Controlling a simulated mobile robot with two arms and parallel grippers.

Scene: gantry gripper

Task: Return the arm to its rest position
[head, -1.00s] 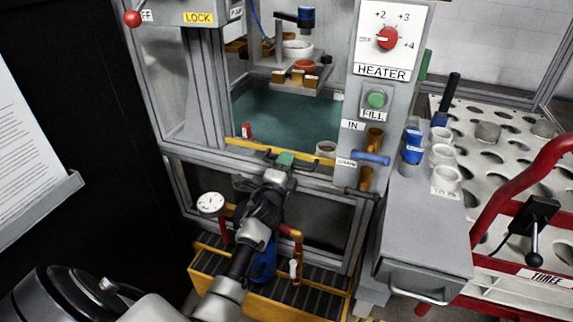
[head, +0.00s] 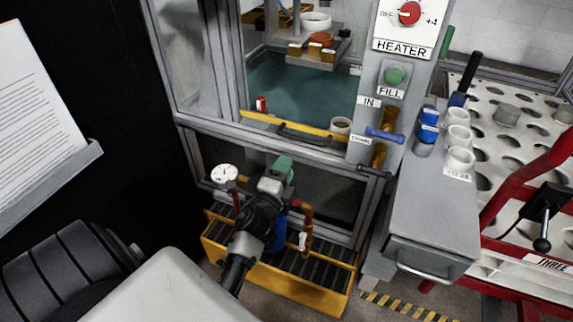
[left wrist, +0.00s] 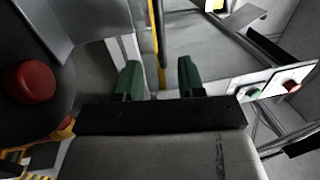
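My left arm comes up from the bottom of the head view. Its gripper (head: 284,168), with green fingertips, is in front of the lower frame of the glass cabinet, below the yellow sill bar (head: 290,127). The left wrist view shows the two green fingers (left wrist: 160,78) spread apart with nothing between them. A dark handle (head: 305,136) on the yellow bar is clear of the gripper. My right gripper is in neither view.
A round gauge (head: 224,174), an orange pipe (head: 307,218) and a yellow-edged grate (head: 280,282) are close around the arm. The grey side counter (head: 430,215) with cups and a red-framed rack (head: 500,206) stand to the right. A document board (head: 40,120) is at left.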

